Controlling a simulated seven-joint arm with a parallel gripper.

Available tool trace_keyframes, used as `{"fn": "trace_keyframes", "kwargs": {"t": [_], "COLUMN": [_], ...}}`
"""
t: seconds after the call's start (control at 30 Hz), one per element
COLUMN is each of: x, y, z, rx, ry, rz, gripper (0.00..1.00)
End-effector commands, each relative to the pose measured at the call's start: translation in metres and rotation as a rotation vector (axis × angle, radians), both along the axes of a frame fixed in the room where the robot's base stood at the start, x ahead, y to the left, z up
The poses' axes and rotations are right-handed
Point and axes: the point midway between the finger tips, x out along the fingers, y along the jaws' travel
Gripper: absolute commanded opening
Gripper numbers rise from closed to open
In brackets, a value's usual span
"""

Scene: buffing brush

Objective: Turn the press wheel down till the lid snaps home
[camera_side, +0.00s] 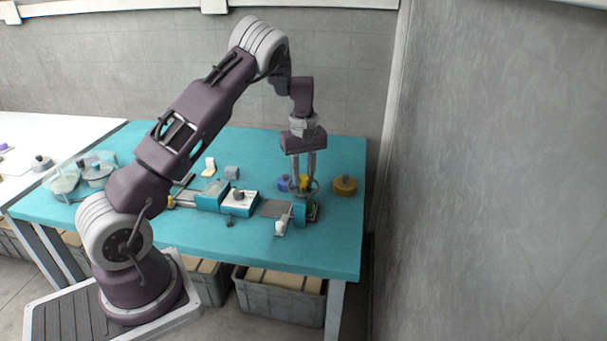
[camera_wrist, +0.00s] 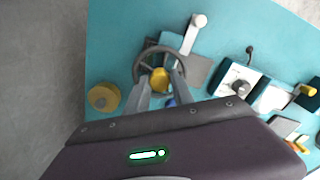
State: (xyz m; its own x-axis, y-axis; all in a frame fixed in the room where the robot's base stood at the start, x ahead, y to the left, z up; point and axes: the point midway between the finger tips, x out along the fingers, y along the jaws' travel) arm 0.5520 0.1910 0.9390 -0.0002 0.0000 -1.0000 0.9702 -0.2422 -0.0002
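The press stands at the right part of the teal table. Its grey ring-shaped wheel (camera_wrist: 137,69) shows in the wrist view with a yellow round piece (camera_wrist: 160,80) inside its outline; the side view shows the wheel (camera_side: 316,188) partly behind my fingers. A teal upright (camera_side: 299,213) and a white-ended lever (camera_side: 281,227) are at the press's front. My gripper (camera_side: 304,178) points down at the wheel. Its two fingers (camera_wrist: 162,78) are apart, one on each side of the yellow piece, and look open. Contact with the wheel cannot be made out. The lid is hidden.
A mustard-coloured round tin (camera_side: 345,186) stands right of the press, and a blue piece (camera_side: 283,183) just left of it. A teal-and-white unit with a dark knob (camera_side: 238,195) is further left. The front right tabletop is clear.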

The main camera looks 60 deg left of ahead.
Motion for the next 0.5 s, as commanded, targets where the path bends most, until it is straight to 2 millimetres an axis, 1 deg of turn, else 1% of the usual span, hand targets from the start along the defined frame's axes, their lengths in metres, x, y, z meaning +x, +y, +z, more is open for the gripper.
{"fn": "trace_keyframes", "kwargs": {"t": [0.1,0.3,0.5], "x": [0.0000,0.0001,0.0000], "y": [0.0001,0.0003,0.0001], "z": [0.0004,0.0006,0.0006], "rx": [0.000,0.000,0.000], "ry": [-0.001,-0.001,-0.001], "rz": [-0.010,-0.202,-0.211], "gripper": [0.00,0.00,0.00]}}
